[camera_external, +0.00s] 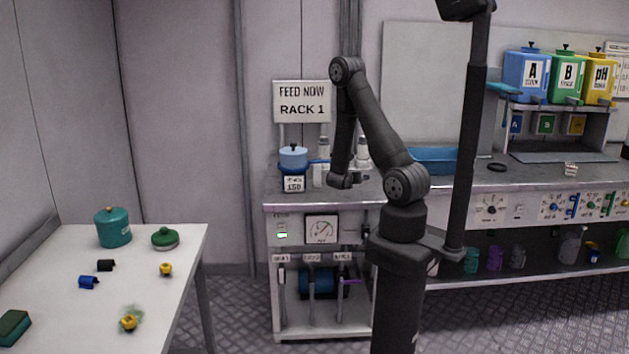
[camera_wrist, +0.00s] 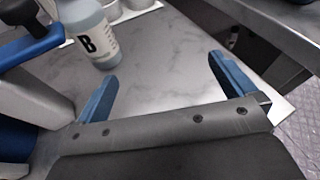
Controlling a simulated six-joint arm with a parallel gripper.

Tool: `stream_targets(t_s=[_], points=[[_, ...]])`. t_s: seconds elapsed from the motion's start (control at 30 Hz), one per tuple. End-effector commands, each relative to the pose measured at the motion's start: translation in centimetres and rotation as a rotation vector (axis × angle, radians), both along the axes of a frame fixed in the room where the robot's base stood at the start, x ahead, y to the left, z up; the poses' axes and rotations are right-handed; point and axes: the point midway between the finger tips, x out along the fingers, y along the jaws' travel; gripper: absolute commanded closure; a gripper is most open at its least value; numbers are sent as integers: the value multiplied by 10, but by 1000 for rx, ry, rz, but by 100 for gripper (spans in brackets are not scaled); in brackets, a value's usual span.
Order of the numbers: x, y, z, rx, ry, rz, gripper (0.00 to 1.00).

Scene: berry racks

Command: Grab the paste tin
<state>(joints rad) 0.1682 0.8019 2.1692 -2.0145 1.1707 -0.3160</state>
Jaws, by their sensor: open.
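A low round green tin (camera_external: 165,238) with a knob on its lid sits on the white table at the left, beside a taller teal canister (camera_external: 114,228). No label is readable on either, so I cannot tell for certain which is the paste tin; the low one looks most like a tin. My gripper (camera_external: 352,180) is over the rack bench, far to the right of that table. In the wrist view my gripper (camera_wrist: 162,70) has its blue fingers wide apart with only bare bench between them. Neither the tin nor the canister shows in the wrist view.
A bottle marked B (camera_wrist: 97,40) stands close beyond the left finger. A blue-lidded feed container (camera_external: 293,160) stands on the bench. The white table (camera_external: 70,250) also holds small yellow pieces, dark and blue cylinders, and a green block (camera_external: 13,326). Open floor separates table and bench.

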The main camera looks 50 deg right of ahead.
Motion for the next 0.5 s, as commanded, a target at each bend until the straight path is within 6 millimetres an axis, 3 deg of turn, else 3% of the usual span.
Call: stream_targets(t_s=[0.5], points=[[-71, 24, 25, -2, 144, -201, 0]])
